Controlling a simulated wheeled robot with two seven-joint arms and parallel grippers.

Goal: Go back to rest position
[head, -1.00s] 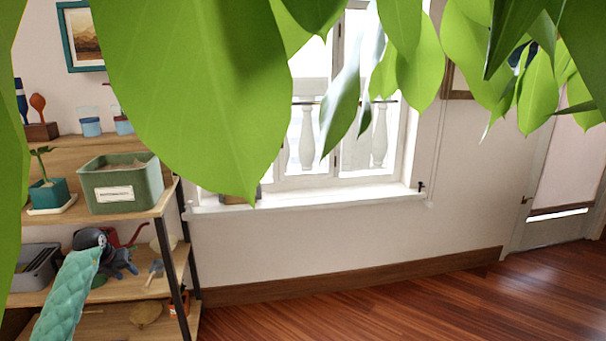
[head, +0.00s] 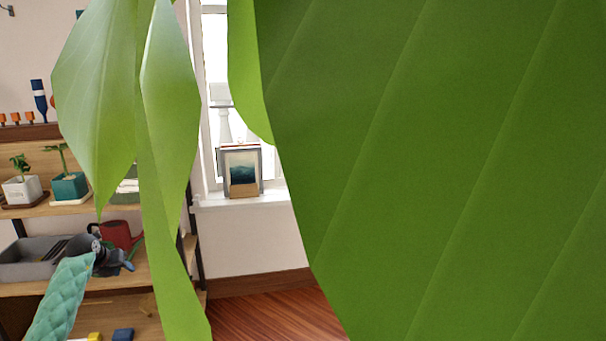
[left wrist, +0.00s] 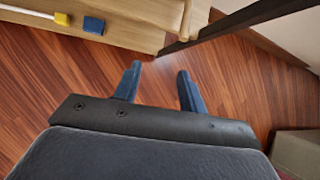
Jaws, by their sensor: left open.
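My left gripper (head: 116,262) is at the end of my teal quilted arm at the lower left of the head view, in front of the shelf. In the left wrist view its two blue fingers (left wrist: 158,82) are spread apart with bare wooden floor between them, so it is open and empty. My right gripper is in neither view.
Large green leaves (head: 440,150) hang close before the head camera and hide the right half. A wooden shelf (head: 60,289) holds potted plants (head: 70,186), a grey tray (head: 30,262) and a red watering can (head: 122,235). A picture frame (head: 240,170) stands on the windowsill.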

